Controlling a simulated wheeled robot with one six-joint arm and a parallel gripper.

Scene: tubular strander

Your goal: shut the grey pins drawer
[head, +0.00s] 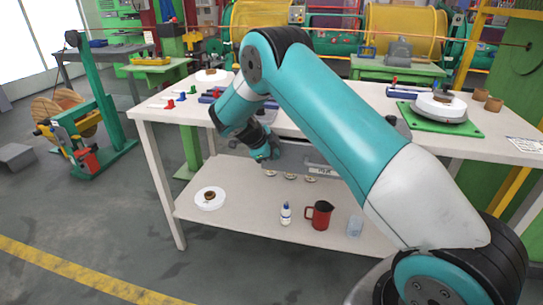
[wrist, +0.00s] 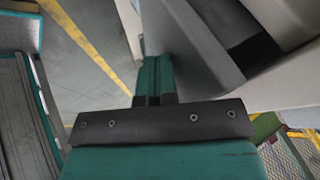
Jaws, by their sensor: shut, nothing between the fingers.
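The grey pins drawer (head: 292,157) hangs under the white table top in the head view, with a pale label (head: 321,169) on its face. My arm hides part of it, and I cannot tell how far out it stands. My gripper (head: 268,154) is shut and empty at the drawer's left end, below the table edge. In the wrist view the closed fingers (wrist: 154,75) lie close beside a large grey surface (wrist: 185,45), which seems to be the drawer. I cannot tell whether they touch it.
The lower shelf (head: 250,212) holds a white spool (head: 210,198), a small bottle (head: 286,213), a red jug (head: 319,214) and a clear container (head: 355,226). A green plate with a white disc (head: 440,106) stands on the table. Open floor lies left of the table.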

